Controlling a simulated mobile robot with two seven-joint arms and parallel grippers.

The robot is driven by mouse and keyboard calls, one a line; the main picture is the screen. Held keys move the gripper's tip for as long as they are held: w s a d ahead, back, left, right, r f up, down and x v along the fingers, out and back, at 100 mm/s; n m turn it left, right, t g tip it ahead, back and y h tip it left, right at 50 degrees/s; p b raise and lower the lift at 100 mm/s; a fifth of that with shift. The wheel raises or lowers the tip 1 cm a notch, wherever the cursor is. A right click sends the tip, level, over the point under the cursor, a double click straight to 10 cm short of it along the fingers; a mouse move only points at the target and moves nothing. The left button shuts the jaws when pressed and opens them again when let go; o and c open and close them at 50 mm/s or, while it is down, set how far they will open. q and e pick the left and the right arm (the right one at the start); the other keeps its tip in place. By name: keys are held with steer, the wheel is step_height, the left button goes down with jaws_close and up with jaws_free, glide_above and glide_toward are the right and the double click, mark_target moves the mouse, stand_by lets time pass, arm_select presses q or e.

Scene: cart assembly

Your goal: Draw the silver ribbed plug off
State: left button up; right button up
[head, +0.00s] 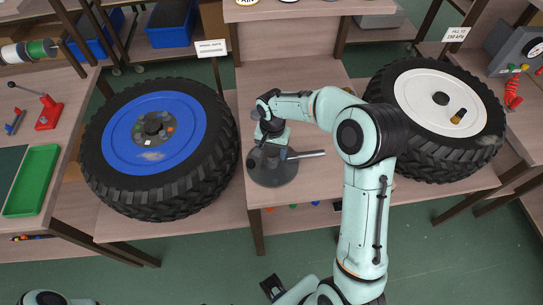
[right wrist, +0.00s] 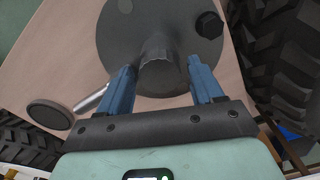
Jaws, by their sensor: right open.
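The plug lies between the two blue fingers of my right gripper (right wrist: 162,88), which are apart, with a visible gap on each side. In the head view my right gripper (head: 268,142) is over the grey stand (head: 274,174) on the middle table, and it hides the plug there. My left gripper does not show clearly in either view.
A rod with a round dark end (right wrist: 48,115) sticks out beside the plug. A blue-hubbed tyre (head: 150,135) lies left of the stand, a white-hubbed tyre (head: 435,105) right. A green tray (head: 32,180) is at far left.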

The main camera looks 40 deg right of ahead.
mark_target(272, 153)
steer(key=c, duration=1)
steer(key=shift+c, duration=0.2)
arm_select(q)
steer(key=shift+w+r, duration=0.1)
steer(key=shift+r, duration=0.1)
arm_select(e)
steer(key=shift+r, duration=0.35)
steer(key=shift+r+p, duration=1.45)
steer(key=shift+r, duration=0.95)
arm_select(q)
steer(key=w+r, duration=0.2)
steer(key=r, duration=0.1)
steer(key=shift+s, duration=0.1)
